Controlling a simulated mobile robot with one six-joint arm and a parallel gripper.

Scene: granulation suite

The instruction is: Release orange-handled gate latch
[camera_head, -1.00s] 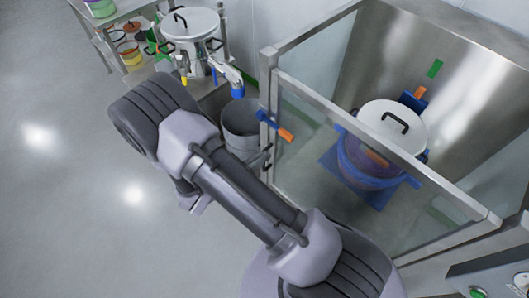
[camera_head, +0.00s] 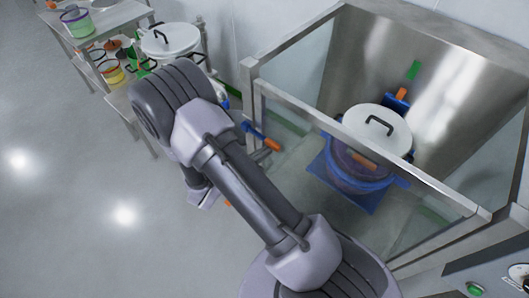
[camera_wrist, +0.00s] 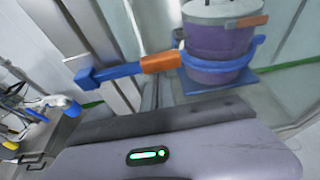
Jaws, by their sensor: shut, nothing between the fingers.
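The gate latch has a blue bar and an orange handle (camera_head: 271,144), mounted at the gate's left post. In the wrist view its orange handle (camera_wrist: 160,62) and blue bar (camera_wrist: 108,72) lie across the upper middle, just beyond my gripper. The handle lies roughly level there, pointing right. My gripper (camera_head: 262,155) is mostly hidden behind my forearm in the head view; a small grey part shows just below the latch. In the wrist view its grey body fills the bottom. It is shut and empty. I cannot tell whether it touches the latch.
The glass-panelled gate (camera_head: 335,150) stands closed in front of a steel-walled bay. Inside, a white-lidded pot (camera_head: 380,130) sits in a blue cradle. A shelf rack (camera_head: 105,20) with pots stands at back left. Floor at left is clear.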

